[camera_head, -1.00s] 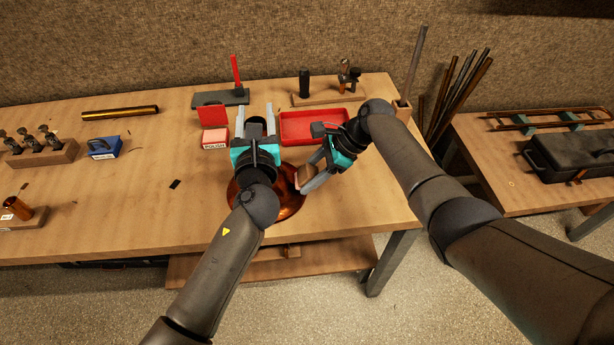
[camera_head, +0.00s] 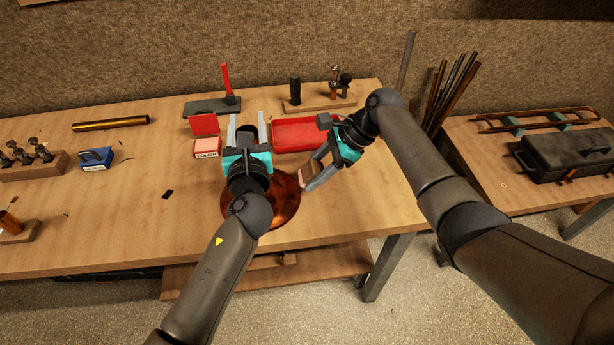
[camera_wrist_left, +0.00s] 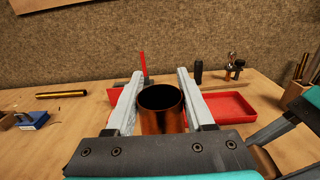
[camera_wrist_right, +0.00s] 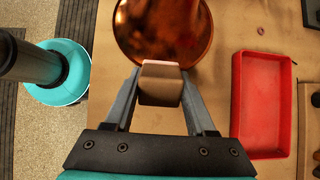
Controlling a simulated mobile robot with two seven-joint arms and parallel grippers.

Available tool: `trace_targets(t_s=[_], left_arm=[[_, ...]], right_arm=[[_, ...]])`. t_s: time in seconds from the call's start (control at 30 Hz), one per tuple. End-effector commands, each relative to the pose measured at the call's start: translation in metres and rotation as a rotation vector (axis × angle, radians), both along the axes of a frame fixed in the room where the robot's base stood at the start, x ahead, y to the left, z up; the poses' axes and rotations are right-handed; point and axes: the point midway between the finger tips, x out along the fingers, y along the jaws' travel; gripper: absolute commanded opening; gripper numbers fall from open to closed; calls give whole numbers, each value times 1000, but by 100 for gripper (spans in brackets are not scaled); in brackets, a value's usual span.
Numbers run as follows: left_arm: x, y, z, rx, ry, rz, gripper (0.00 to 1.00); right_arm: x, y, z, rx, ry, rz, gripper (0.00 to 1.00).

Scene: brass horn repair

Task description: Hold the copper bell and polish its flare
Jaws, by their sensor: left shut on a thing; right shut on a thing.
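The copper bell (camera_head: 284,206) has a wide shiny flare near the table's front edge. Its narrow tube end (camera_wrist_left: 161,124) stands between the fingers of my left gripper (camera_head: 248,124), which is shut on it. My left arm hides part of the flare in the head view. My right gripper (camera_head: 314,178) is shut on a small brown block with a pinkish face (camera_wrist_right: 161,86). In the right wrist view the block's pink edge lies at the rim of the flare (camera_wrist_right: 165,28). I cannot tell whether they touch.
A red tray (camera_head: 297,135) lies behind the right gripper. The table's left middle is mostly clear.

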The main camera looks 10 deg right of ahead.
Motion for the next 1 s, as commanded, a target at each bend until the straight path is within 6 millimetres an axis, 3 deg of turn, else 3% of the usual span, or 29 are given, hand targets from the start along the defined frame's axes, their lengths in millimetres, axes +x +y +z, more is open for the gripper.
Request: trace_targets(t_s=[0.03, 0.07, 0.37, 0.73, 1.0], left_arm=[[0, 0, -2, 0, 4, -1, 0], [0, 0, -2, 0, 4, -1, 54], [0, 0, -1, 0, 1, 0, 88], [-5, 0, -1, 0, 1, 0, 88], [-47, 0, -2, 0, 4, -1, 88]], right_arm=[[0, 0, 0, 0, 0, 0, 11], [0, 0, 0, 0, 0, 0, 11], [0, 0, 0, 1, -1, 1, 11], [0, 0, 0, 1, -1, 0, 11], [0, 0, 0, 1, -1, 1, 11]])
